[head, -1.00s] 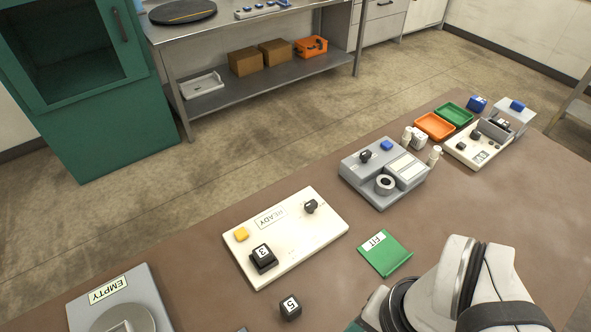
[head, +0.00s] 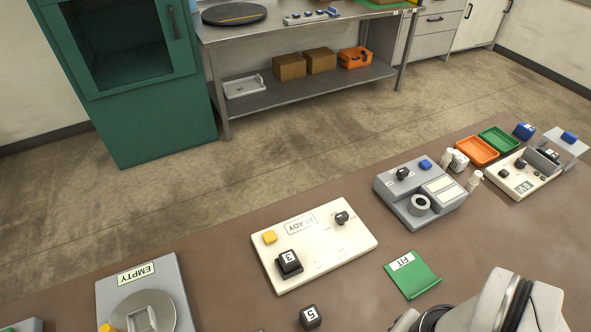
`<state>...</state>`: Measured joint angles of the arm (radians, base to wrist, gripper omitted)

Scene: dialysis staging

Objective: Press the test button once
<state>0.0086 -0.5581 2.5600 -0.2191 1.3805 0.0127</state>
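No button is legibly marked test. A white panel (head: 335,262) marked READY lies on the brown table, with a yellow button (head: 269,237), a black knob (head: 342,217) and a black block marked 3 (head: 288,262). Further right, a grey device (head: 447,200) carries a blue button (head: 425,164), a black knob and a round grey ring. At the far right, a pale unit (head: 515,181) has several small dark controls. My arm shows at the bottom right, but my gripper is out of view.
A green FIT piece (head: 413,277) and a black cube marked 5 (head: 310,317) lie in front of the panels. A grey EMPTY unit (head: 172,268) with a round plate stands at the left. Orange (head: 477,151) and green (head: 499,139) trays sit at the back right.

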